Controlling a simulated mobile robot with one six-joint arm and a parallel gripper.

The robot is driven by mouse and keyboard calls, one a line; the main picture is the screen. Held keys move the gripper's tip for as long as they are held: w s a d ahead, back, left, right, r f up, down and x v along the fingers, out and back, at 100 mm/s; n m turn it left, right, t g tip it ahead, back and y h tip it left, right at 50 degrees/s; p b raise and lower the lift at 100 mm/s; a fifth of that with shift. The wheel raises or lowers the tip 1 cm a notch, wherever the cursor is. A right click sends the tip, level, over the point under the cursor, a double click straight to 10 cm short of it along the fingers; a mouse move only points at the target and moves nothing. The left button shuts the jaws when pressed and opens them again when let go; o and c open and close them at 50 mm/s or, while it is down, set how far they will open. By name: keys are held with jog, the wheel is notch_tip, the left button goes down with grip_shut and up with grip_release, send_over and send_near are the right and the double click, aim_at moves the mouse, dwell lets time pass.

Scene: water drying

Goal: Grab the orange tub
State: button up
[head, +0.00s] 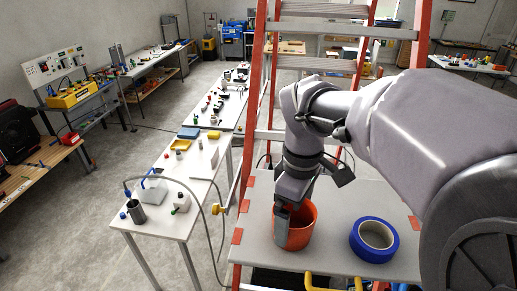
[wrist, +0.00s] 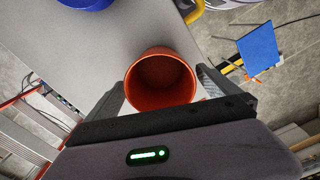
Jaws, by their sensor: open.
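The orange tub (head: 303,234) stands upright on the grey platform (head: 259,203) of a red ladder, seen in the head view below my arm. In the wrist view the tub (wrist: 160,78) shows its open, empty-looking mouth at the middle, between the two dark fingers. My gripper (head: 290,222) is at the tub, with a grey finger in front of its left side in the head view. The gripper (wrist: 165,90) is open, with a finger at each side of the tub. I cannot tell whether either finger touches it.
A blue tape roll (head: 374,239) lies on the platform just right of the tub. A white table (head: 190,190) with small items and a hose stands to the left. A yellow handle (head: 330,283) is at the platform's front edge.

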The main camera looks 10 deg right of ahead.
aim_at(293, 226)
notch_tip(293, 226, down, 4)
jog(key=shift+f, duration=0.15)
jog(key=shift+w+f, duration=0.1)
jog(key=shift+w, duration=0.1)
jog(key=shift+s, duration=0.25)
jog(key=c, duration=0.6)
jog(key=shift+w, duration=0.1)
jog(key=c, duration=0.8)
